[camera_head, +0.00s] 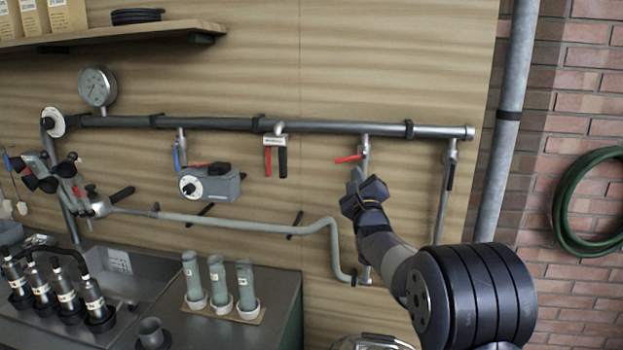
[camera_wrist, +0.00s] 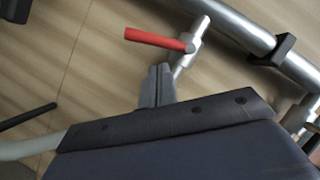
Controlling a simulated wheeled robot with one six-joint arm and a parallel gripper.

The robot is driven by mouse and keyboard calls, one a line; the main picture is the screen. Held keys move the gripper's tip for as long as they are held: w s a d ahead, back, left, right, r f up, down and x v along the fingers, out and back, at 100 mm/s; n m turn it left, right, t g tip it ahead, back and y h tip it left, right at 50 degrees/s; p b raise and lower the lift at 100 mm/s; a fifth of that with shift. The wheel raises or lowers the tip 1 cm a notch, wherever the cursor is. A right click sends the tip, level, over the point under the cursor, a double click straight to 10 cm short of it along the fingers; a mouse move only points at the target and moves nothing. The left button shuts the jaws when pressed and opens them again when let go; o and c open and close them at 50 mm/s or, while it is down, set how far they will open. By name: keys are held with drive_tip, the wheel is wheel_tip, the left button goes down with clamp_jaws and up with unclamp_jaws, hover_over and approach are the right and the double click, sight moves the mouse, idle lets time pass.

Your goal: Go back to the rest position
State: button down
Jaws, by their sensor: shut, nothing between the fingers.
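My gripper (camera_head: 357,184) is raised in front of the wooden wall panel, just below a red-handled valve (camera_head: 349,158) on the horizontal grey pipe. In the wrist view its fingertips (camera_wrist: 157,76) are together with nothing between them. The red handle (camera_wrist: 158,39) lies just beyond the fingertips there; I cannot tell whether they touch. My arm reaches in from the lower right of the head view and hides part of the vertical pipe below that valve.
The grey pipe (camera_head: 340,128) runs across the panel with more valves and a gauge (camera_head: 97,87). A lower bent pipe (camera_head: 250,222) passes left of my arm. A counter with three tubes (camera_head: 217,280) stands below left. A green hose (camera_head: 566,205) hangs on the brick wall.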

drive_tip(key=s+a+f+m+h+b, duration=0.45)
drive_tip(key=s+m+b, duration=0.45)
drive_tip(key=b, duration=0.3)
drive_tip(key=w+d+r+t+p, duration=0.1)
drive_tip(key=w+r+p, duration=0.3)
drive_tip(key=w, duration=0.3)
drive_tip(key=d+n+g+y+p, duration=0.1)
drive_tip(key=d+n+y+p, duration=0.1)
drive_tip(key=n+p, duration=0.3)
drive_tip(key=w+d+n+g+y+p, duration=0.1)
drive_tip(key=d+n+y+p, duration=0.1)
drive_tip(key=n+p, duration=0.3)
drive_tip(key=w+d+n+g+y+p, duration=0.1)
drive_tip(key=d+n+y+p, duration=0.1)
drive_tip(key=n+p, duration=0.3)
drive_tip(key=shift+d+f+g+y+p, duration=0.1)
drive_tip(key=shift+d+g+y+p, duration=0.35)
drive_tip(key=shift+p, duration=1.3)
drive_tip(key=shift+s+d+n+p, duration=0.15)
drive_tip(key=shift+n+p, duration=0.25)
drive_tip(key=shift+n, duration=0.3)
drive_tip(key=shift+d+f+n+g, duration=0.1)
drive_tip(key=shift+d+n+g, duration=0.1)
drive_tip(key=shift+n+g, duration=0.65)
